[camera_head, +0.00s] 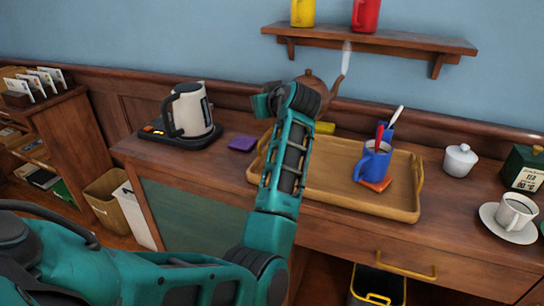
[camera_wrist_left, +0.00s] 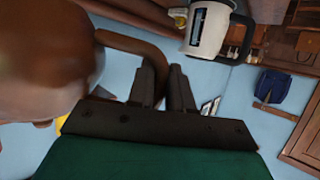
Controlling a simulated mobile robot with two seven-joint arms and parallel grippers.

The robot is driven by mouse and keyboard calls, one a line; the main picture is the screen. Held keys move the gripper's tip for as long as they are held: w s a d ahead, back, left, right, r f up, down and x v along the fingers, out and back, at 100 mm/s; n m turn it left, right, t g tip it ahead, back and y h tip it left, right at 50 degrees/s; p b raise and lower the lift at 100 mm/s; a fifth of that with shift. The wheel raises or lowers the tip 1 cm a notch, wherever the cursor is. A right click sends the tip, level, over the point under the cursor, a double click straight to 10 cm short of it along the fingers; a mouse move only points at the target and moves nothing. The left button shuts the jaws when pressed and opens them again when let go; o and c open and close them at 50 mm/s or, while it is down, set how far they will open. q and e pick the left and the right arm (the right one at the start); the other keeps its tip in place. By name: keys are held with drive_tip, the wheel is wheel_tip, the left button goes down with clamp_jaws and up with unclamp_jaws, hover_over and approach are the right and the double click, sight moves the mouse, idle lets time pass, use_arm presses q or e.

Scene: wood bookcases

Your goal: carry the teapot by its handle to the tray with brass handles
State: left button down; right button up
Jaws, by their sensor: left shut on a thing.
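The brown teapot (camera_head: 316,84) shows behind my left wrist in the head view, in front of the wall's wood rail, its lower part hidden by my arm. In the left wrist view the round teapot body (camera_wrist_left: 45,55) fills the left side. Its handle (camera_wrist_left: 132,42) curves down between the fingers of my left gripper (camera_wrist_left: 165,76), which is shut on it. The wooden tray (camera_head: 330,199) with brass handles lies on the cabinet top, below the teapot in the picture. The gap between teapot and tray cannot be judged. My right gripper is out of view.
A blue mug (camera_head: 373,163) with a spoon stands on an orange coaster in the tray's right part. A white kettle (camera_head: 189,110) stands left. A white sugar bowl (camera_head: 459,160) and a cup on a saucer (camera_head: 508,224) stand right. A wall shelf (camera_head: 370,39) hangs above.

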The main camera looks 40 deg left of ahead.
use_arm(q)
wheel_tip(320, 180, down, 14)
drive_tip(key=shift+r+b, duration=0.2)
drive_tip(key=shift+b, duration=0.5)
drive_tip(key=shift+f, duration=0.25)
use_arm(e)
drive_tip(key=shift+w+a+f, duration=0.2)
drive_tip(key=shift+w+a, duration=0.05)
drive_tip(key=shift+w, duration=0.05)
use_arm(q)
drive_tip(key=shift+f, duration=0.15)
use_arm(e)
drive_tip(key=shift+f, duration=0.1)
use_arm(q)
drive_tip(key=c, duration=1)
unclamp_jaws()
drive_tip(key=shift+f, duration=0.1)
drive_tip(key=shift+c, duration=0.2)
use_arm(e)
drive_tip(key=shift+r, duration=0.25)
